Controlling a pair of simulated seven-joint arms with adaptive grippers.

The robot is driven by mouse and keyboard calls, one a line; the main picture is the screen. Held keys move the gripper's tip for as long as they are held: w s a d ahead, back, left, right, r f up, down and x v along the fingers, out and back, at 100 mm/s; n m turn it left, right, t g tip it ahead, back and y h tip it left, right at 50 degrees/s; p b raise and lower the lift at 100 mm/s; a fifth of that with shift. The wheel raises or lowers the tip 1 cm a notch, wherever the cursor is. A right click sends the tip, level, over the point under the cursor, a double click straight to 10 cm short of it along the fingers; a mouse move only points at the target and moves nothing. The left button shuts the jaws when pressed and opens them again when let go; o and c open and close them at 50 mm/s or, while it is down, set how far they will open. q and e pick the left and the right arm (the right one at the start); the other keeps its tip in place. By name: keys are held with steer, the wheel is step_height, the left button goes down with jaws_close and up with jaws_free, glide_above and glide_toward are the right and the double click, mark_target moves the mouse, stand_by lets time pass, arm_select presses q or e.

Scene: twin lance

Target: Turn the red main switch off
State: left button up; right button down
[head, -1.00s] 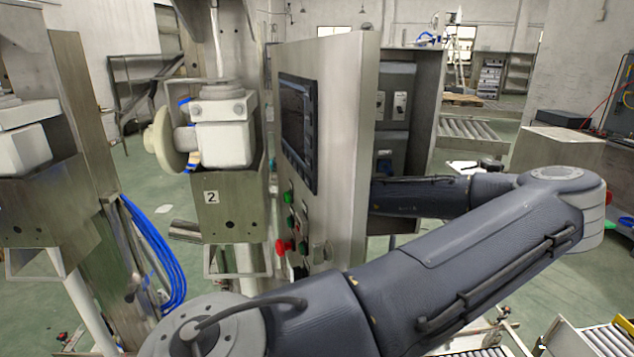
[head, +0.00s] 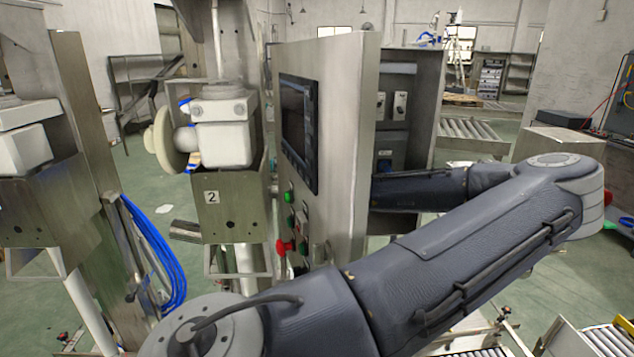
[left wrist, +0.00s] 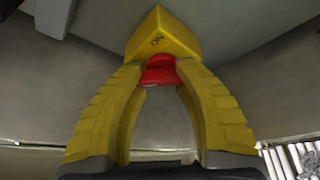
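The red main switch (left wrist: 160,71) shows in the left wrist view as a red handle below a yellow block (left wrist: 160,36) marked ON. My left gripper (left wrist: 160,82) has its yellow fingers on both sides of the red handle, and the fingertips appear to touch it. In the head view, my arm reaches in behind the open cabinet door (head: 345,130). That door hides the left gripper and the red main switch there. My right gripper is in neither view.
The door carries a dark screen (head: 294,130), green buttons (head: 289,197) and a red knob (head: 283,246). Small switches (head: 400,105) show inside the cabinet. A machine marked 2 (head: 230,215) stands left of the door. Blue cables (head: 155,255) hang farther left.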

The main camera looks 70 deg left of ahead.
arm_select(q)
steer(key=shift+o, duration=1.8)
steer(key=shift+w+f, duration=0.1)
steer(key=shift+w, duration=0.15)
steer(key=shift+s, duration=0.1)
steer(key=shift+d, duration=0.1)
steer(key=v, duration=1.2)
